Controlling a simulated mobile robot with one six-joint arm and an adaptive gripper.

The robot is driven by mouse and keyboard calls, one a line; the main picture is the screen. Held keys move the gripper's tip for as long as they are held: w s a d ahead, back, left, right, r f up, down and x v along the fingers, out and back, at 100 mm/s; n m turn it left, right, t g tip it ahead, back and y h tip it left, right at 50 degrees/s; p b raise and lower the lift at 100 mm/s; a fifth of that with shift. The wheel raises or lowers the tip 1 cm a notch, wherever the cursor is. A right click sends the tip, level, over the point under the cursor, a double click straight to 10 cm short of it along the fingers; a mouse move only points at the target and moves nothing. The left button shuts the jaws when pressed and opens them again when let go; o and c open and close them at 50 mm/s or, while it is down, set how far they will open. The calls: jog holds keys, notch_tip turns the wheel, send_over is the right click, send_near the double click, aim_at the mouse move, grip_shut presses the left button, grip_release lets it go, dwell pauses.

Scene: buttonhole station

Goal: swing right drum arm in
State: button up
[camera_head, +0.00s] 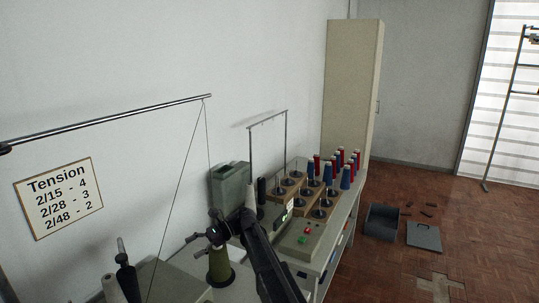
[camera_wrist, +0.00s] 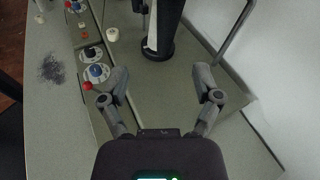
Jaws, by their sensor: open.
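My gripper (camera_wrist: 160,78) is open and empty in the wrist view, its two fingers spread over a bare grey-green surface (camera_wrist: 175,112). A black upright cylinder (camera_wrist: 161,40) with a pale strip at its left stands just beyond the fingertips, apart from them. A thin grey bar (camera_wrist: 236,32) slants past the right finger, near the wall. I cannot tell which part, if any of these, is the right drum arm. In the head view my dark arm rises beside an olive thread cone (camera_head: 220,268) and hides part of the bench there.
Left of the fingers are a red button (camera_wrist: 87,86), a blue knob (camera_wrist: 96,71) and a grey fluff heap (camera_wrist: 52,68). In the head view, red and blue cones (camera_head: 345,177) stand on the bench. A rod (camera_head: 110,117) juts above it. Floor at right is partly clear.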

jog(key=s+d+f+n+t+h, duration=0.3)
jog(key=s+d+f+h, duration=0.1)
jog(key=d, duration=0.9)
jog(key=s+d+f+n+t+h, duration=0.3)
jog(key=s+d+f, duration=0.3)
jog(key=d, duration=0.8)
jog(key=s+d+f+n+t+h, duration=0.3)
jog(key=s+d+f+h, duration=0.2)
jog(key=d, duration=0.9)
jog(key=shift+d+h, duration=0.15)
jog(key=shift+h, duration=0.35)
jog(key=shift+c, duration=0.2)
